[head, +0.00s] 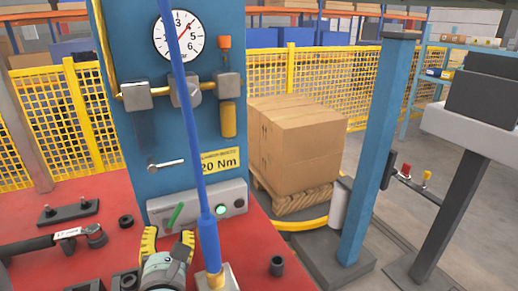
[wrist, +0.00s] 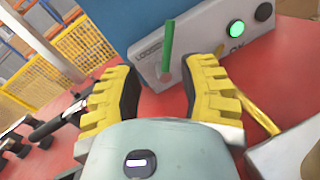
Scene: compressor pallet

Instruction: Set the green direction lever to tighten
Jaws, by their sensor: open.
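The green direction lever (head: 175,215) is on a grey control box (head: 232,196) low on the blue panel. It leans up and to the right in the head view. In the wrist view the lever (wrist: 167,48) stands nearly upright beside partly readable lettering that seems to begin "LOOS"; no tighten mark is readable. My gripper (head: 168,241) is open in front of and below the box. In the wrist view the yellow-padded fingers of my gripper (wrist: 165,75) stand either side of the lever's lower end, with gaps and no visible contact.
A blue hose (head: 191,110) hangs just right of my gripper, in front of the panel. A lit green button (head: 222,210) is right of the lever. A wrench-like tool (head: 60,238) and black sockets lie on the red table (head: 240,260). A pressure gauge (head: 178,36) is above.

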